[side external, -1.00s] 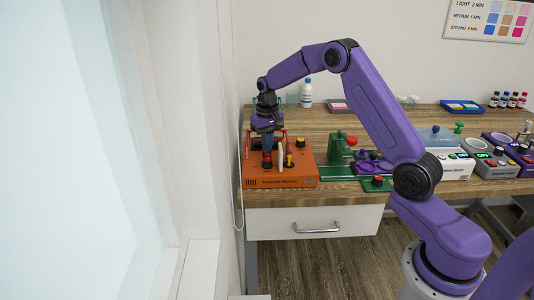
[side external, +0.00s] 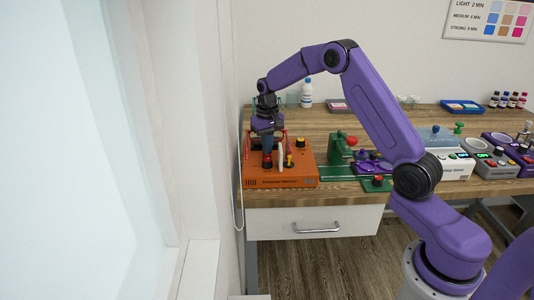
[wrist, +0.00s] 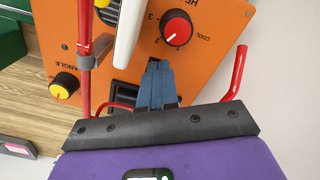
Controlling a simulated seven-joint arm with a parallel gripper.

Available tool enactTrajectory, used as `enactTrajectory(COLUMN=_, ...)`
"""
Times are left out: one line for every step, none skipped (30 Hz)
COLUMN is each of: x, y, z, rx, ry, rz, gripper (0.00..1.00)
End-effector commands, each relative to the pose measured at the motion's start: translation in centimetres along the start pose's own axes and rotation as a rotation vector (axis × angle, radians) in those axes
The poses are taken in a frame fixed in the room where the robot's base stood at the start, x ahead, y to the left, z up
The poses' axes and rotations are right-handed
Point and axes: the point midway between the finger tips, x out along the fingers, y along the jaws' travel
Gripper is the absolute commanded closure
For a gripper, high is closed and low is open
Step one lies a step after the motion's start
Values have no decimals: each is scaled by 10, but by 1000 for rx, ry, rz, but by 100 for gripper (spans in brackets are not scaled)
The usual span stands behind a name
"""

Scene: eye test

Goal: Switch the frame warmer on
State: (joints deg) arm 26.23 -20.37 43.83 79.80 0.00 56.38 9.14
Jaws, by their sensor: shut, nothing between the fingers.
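The frame warmer (side external: 305,172) is an orange box at the left end of the bench; its top panel (wrist: 215,65) fills much of the wrist view. A red knob (wrist: 177,28) beside the word COOL sits on the panel. A black rocker-like switch (wrist: 124,98) lies beside my fingers, partly hidden by them; its position cannot be read. A yellow-and-black knob (wrist: 65,85) is marked ANGLE. My gripper (wrist: 158,66) is shut and empty, its fingers pointing down over the panel; it also shows above the warmer in the side view (side external: 267,151). Contact with the switch cannot be told.
Red bent rods (wrist: 84,60) and a white upright piece (wrist: 127,30) stand close around my fingers. A green device (side external: 342,150) is right of the warmer, with white (side external: 450,165) and grey devices farther right. The wall is close on the left.

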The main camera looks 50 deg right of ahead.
Motion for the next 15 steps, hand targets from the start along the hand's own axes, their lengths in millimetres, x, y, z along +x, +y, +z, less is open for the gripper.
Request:
enactTrajectory(x=1, y=0, z=0, rx=0, ry=-1, rz=0, gripper=100)
enactTrajectory(x=1, y=0, z=0, rx=0, ry=-1, rz=0, gripper=100)
enactTrajectory(x=2, y=0, z=0, rx=0, ry=-1, rz=0, gripper=100)
enactTrajectory(x=2, y=0, z=0, rx=0, ry=0, rz=0, gripper=100)
enactTrajectory(x=3, y=0, z=0, rx=0, ry=0, rz=0, gripper=100)
enactTrajectory(x=3, y=0, z=0, rx=0, ry=0, rz=0, gripper=100)
enactTrajectory(x=4, y=0, z=0, rx=0, ry=0, rz=0, gripper=100)
enactTrajectory(x=4, y=0, z=0, rx=0, ry=0, rz=0, gripper=100)
enactTrajectory(x=5, y=0, z=0, rx=0, ry=0, rz=0, gripper=100)
enactTrajectory(x=5, y=0, z=0, rx=0, ry=0, rz=0, gripper=100)
enactTrajectory(x=5, y=0, z=0, rx=0, ry=0, rz=0, gripper=100)
enactTrajectory(x=6, y=0, z=0, rx=0, ry=0, rz=0, gripper=100)
enactTrajectory(x=6, y=0, z=0, rx=0, ry=0, rz=0, gripper=100)
enactTrajectory(x=7, y=0, z=0, rx=0, ry=0, rz=0, gripper=100)
enactTrajectory(x=7, y=0, z=0, rx=0, ry=0, rz=0, gripper=100)
